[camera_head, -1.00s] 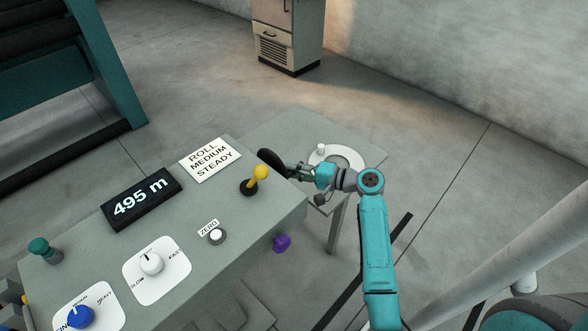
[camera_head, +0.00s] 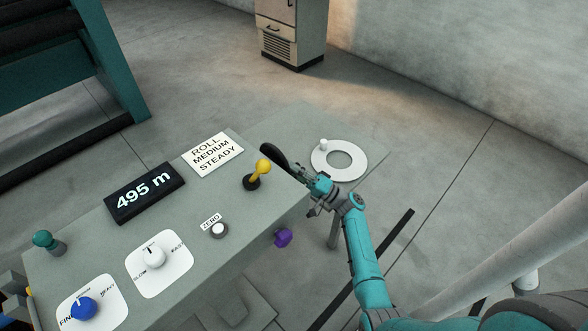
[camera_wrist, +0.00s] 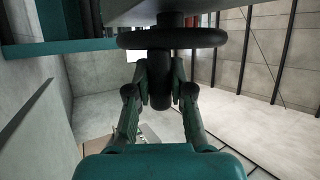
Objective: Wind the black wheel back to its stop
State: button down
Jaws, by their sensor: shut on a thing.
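The black wheel (camera_head: 275,160) stands at the right end of the grey console in the head view. In the wrist view the wheel's rim (camera_wrist: 190,38) runs across the top, with a handle hanging below it (camera_wrist: 160,88). My gripper (camera_head: 301,172) is at the wheel, and in the wrist view its two fingers (camera_wrist: 160,84) close on the handle from both sides. The stop itself cannot be made out.
The console (camera_head: 235,150) carries a display reading 495 m (camera_head: 145,194), a yellow lever (camera_head: 262,169), a white ZERO button (camera_head: 219,230) and knobs. A purple knob (camera_head: 283,237) is on its front side. A white ring (camera_head: 325,166) lies behind my gripper.

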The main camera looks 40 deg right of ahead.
jog(key=shift+w, duration=0.1)
dwell(0.5)
jog(key=c, duration=1)
grip_release()
jog(key=v, duration=1.2)
jog(key=shift+w+a+f, duration=0.1)
jog(key=shift+f, duration=0.15)
jog(key=shift+y, duration=0.3)
